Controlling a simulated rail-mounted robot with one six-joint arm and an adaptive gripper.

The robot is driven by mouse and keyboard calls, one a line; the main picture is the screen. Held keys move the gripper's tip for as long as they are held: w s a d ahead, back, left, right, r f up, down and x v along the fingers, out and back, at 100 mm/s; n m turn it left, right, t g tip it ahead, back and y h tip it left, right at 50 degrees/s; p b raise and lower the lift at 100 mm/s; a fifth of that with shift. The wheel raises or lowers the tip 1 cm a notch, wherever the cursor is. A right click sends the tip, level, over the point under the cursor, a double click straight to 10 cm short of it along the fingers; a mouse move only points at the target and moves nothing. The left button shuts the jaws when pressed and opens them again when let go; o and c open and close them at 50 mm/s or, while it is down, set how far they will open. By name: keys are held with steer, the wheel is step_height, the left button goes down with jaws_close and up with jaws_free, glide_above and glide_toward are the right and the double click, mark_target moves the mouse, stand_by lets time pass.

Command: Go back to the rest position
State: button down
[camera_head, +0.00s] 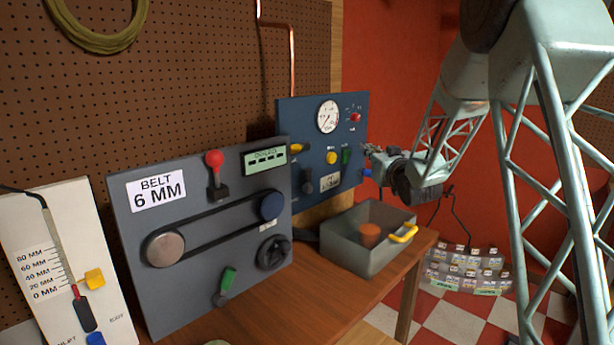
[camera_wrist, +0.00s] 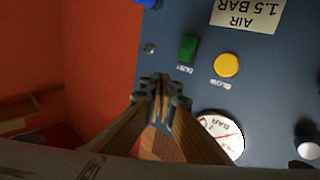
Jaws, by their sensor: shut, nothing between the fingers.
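My gripper (camera_head: 372,150) is at the right edge of the blue panel (camera_head: 290,125) in the head view, with its arm reaching in from the right. In the wrist view its fingers (camera_wrist: 162,88) are closed together with nothing between them. The panel fills the right of that view, upside down. A green button (camera_wrist: 188,48), a yellow button (camera_wrist: 227,65) and a pressure gauge (camera_wrist: 221,135) show near the fingertips. I cannot tell whether the fingers touch the panel.
A grey bin (camera_head: 350,255) with a yellow handle and an orange-brown piece inside stands on the wooden bench (camera_head: 275,310) below my gripper. The grey belt panel (camera_head: 135,225) and white scale panel (camera_head: 40,275) stand left. A rack of small items (camera_head: 465,270) is low right.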

steer(key=s+d+r+m+g+h, duration=0.1)
steer(key=s+r+g+h, duration=0.15)
steer(key=s, duration=1.25)
steer(key=s+d+r+m+g+h, duration=0.1)
steer(key=s+r+g, duration=0.25)
steer(key=s, duration=1.15)
steer(key=s+a+f+g, duration=0.1)
steer(key=s+f+g, duration=0.1)
steer(key=s, duration=1.4)
steer(key=s+a+f+g, duration=0.1)
steer(key=s+f+g, duration=0.2)
steer(key=s, duration=1.3)
steer(key=s+a+f+g, duration=0.1)
steer(key=s+f+g, duration=0.1)
steer(key=s, duration=1.4)
steer(key=shift+s+a+f+g+p, duration=0.2)
steer(key=shift+f+g+p, duration=0.15)
steer(key=shift+f, duration=0.4)
